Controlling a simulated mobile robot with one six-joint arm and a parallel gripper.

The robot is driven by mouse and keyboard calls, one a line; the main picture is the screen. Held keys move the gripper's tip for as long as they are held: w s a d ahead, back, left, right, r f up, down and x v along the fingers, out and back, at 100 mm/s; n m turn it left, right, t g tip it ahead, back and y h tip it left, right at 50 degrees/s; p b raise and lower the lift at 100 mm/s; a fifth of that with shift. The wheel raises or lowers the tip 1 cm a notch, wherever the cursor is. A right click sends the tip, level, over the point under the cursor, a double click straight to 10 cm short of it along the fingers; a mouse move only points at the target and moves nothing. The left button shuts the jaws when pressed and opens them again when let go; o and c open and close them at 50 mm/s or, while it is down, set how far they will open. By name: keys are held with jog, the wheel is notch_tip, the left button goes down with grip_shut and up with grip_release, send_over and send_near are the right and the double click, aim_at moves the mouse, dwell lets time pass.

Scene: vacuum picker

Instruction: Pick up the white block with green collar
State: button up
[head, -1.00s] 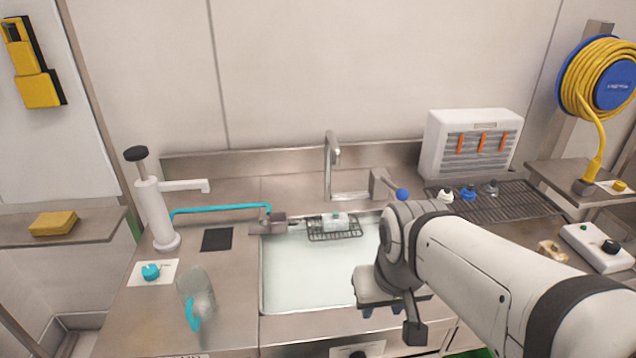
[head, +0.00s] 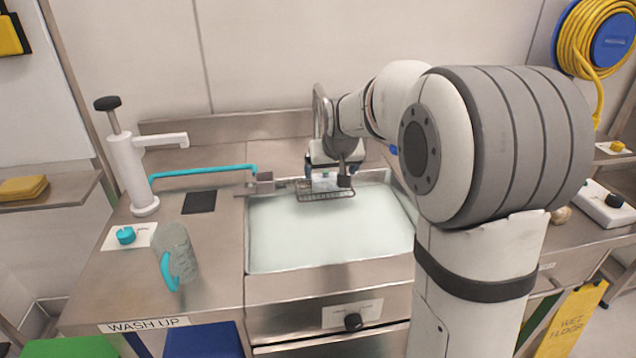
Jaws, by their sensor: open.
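The white block with green collar (head: 325,183) sits in a small wire rack (head: 328,196) at the back edge of the sink. A bit of its green top shows just under my gripper. My gripper (head: 328,174) is at the rack, right over the block, with its fingers on either side of it. The jaws are open. My gripper and wrist hide the upper part of the block, and I cannot tell whether the fingers touch it.
The sink (head: 320,235) is full of pale water. A metal bracket (head: 262,183) with a teal hose (head: 205,173) lies left of the rack. A white pump (head: 130,165) and a clear jug (head: 182,255) stand on the left counter. The faucet is close behind my wrist.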

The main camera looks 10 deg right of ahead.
aim_at(326, 174)
jog(key=shift+w+f, duration=0.65)
jog(key=shift+w, duration=0.3)
jog(key=x, duration=0.4)
jog(key=w+x, duration=0.1)
jog(key=x, duration=0.1)
jog(key=shift+w, duration=0.15)
jog(key=c, duration=1.2)
jog(key=shift+r, duration=0.15)
